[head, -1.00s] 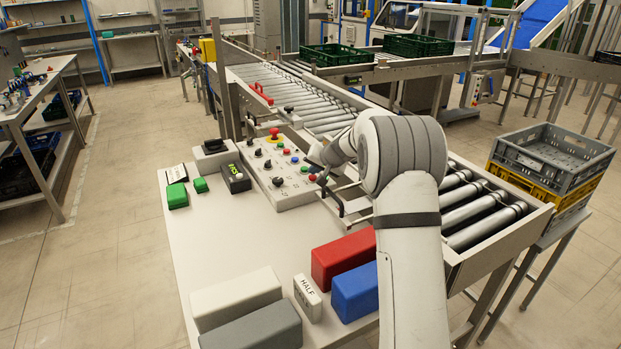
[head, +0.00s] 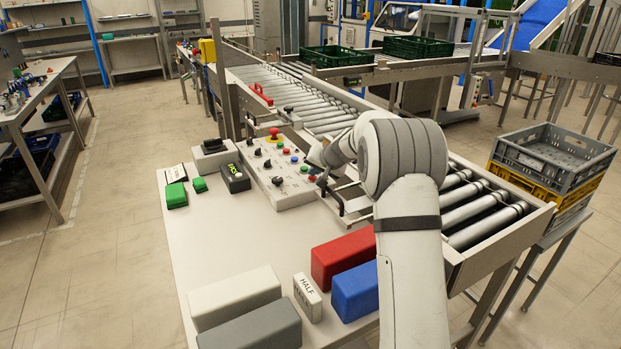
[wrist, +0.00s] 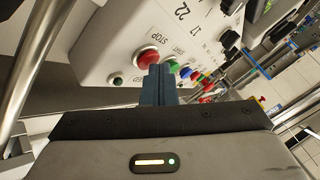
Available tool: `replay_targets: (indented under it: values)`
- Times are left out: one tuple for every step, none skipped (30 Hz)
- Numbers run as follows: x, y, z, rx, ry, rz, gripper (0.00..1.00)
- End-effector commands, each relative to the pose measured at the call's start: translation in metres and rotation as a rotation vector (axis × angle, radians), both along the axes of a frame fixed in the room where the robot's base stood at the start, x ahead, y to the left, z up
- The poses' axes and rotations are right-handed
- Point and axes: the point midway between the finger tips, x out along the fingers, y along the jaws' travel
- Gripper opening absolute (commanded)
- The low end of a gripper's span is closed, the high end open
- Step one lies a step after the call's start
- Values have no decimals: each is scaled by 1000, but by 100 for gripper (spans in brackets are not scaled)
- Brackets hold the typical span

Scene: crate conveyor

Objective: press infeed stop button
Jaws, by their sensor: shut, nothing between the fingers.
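The control panel (head: 290,196) stands beside the roller conveyor, with several coloured buttons. In the wrist view, a red button (wrist: 147,58) labelled STOP sits near the panel's edge. A green button (wrist: 172,66) and a blue button (wrist: 186,72) sit to its right. The word "infeed" is not readable. My gripper (wrist: 157,68) is shut and empty. Its dark fingertips overlap the lower right side of the red button in the wrist view; I cannot tell whether they touch it. In the head view, my arm reaches the panel's right side and the fingertips are hard to make out.
A red mushroom button (head: 274,133) stands at the panel's far end. The conveyor rollers (head: 478,210) run right of the panel. Red (head: 343,256) and blue (head: 355,291) blocks lie on the near table. Open table surface lies left of the panel.

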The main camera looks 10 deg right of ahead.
Motion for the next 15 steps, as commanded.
replay_targets:
  values:
    - [0,0,-2,0,2,1,0]
    - [0,0,-2,0,3,2,0]
    - [0,0,-2,0,3,1,0]
    - [0,0,-2,0,3,1,0]
    - [0,0,-2,0,3,1,0]
    - [0,0,-2,0,3,1,0]
    - [-1,0,-2,0,3,1,0]
    - [-1,0,-2,0,3,1,0]
    - [-1,0,-2,0,3,1,0]
    - [-1,0,-1,0,3,1,0]
    - [-1,0,0,0,3,1,0]
    - [0,1,1,0,3,0,0]
    - [0,1,2,1,3,1,0]
    - [0,1,4,1,3,1,0]
    - [0,0,6,1,3,1,0]
